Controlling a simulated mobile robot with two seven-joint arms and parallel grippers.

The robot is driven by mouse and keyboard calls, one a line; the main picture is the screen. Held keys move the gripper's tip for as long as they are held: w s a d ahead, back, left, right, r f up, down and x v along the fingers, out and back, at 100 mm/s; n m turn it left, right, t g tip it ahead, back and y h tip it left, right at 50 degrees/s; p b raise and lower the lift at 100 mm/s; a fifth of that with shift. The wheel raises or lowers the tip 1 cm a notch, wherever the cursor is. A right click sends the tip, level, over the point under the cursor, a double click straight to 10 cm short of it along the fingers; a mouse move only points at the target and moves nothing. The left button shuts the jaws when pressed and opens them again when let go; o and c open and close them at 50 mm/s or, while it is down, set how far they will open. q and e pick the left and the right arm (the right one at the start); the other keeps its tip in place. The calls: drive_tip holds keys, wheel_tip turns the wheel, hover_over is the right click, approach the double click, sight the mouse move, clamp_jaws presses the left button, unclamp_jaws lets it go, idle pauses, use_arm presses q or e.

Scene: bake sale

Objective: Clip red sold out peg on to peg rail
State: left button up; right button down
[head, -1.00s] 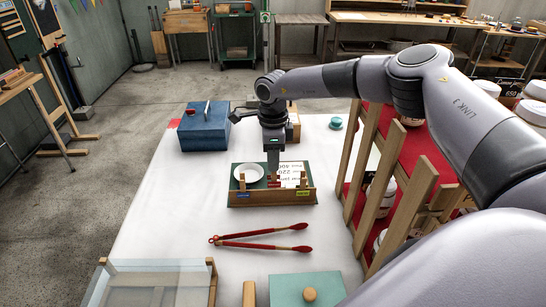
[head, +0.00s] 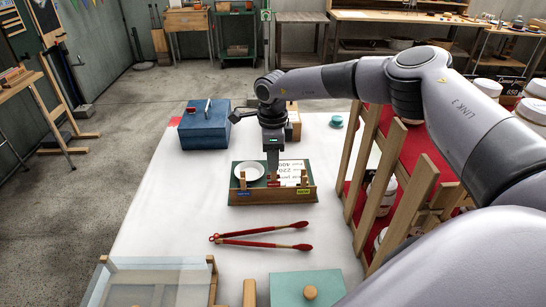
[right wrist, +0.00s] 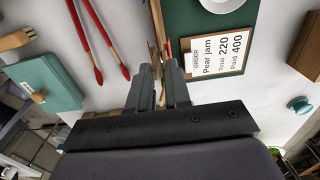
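The peg rail (head: 272,197) is the wooden front strip of a green tray (head: 234,176) on the white table. A blue tag (head: 243,194) and a yellow-green tag (head: 304,191) sit on it. My right gripper (head: 273,170) points down just behind the rail's middle. In the right wrist view its fingertips (right wrist: 158,65) are close together at the rail, seen nearly edge-on. A small red piece (right wrist: 169,48), perhaps the red peg, shows just beyond the tips. I cannot tell whether the fingers grip it. My left gripper is not in view.
A white dish (head: 248,171) and an order card (head: 292,172) are on the tray. Red tongs (head: 262,240) lie in front. A blue box (head: 204,127) stands behind left. A slatted wooden rack (head: 365,165) with jars stands close on the right.

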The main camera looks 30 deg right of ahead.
drive_tip(key=shift+f, duration=0.4)
drive_tip(key=shift+f, duration=0.25)
idle(0.5)
drive_tip(key=shift+f+b, duration=0.75)
drive_tip(key=shift+f, duration=0.15)
drive_tip(key=shift+f, duration=0.2)
idle(0.4)
drive_tip(key=c, duration=1.5)
unclamp_jaws()
drive_tip(key=o, duration=0.3)
drive_tip(key=o, duration=0.6)
